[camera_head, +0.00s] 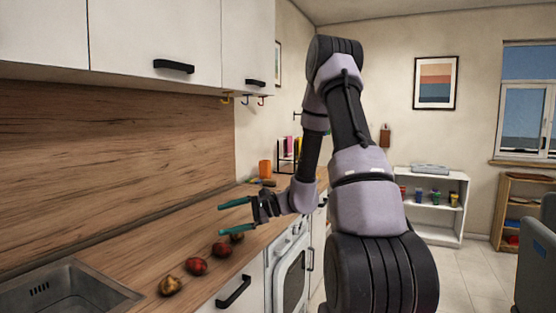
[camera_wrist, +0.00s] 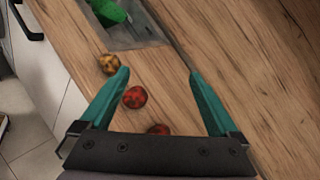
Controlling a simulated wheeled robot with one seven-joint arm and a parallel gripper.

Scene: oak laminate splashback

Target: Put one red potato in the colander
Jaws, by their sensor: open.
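Two red potatoes lie on the wooden counter: one nearer the sink (camera_head: 197,266) and one beyond it (camera_head: 222,248). They also show in the wrist view, one between my fingers (camera_wrist: 135,97) and one partly hidden by the gripper body (camera_wrist: 158,130). A yellowish-brown potato (camera_head: 170,286) lies nearest the sink, and it also shows in the wrist view (camera_wrist: 109,64). My gripper (camera_head: 219,219) is open and empty above the counter, its teal fingers pointing toward the sink side. A green object (camera_wrist: 108,12) is in the sink, cut off; I cannot tell whether it is the colander.
The steel sink (camera_head: 70,292) is set in the counter at lower left. A brownish item (camera_head: 237,237) lies just under my gripper's lower finger. An orange item (camera_head: 265,168) and a rack (camera_head: 288,155) stand at the counter's far end. Cabinets hang above.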

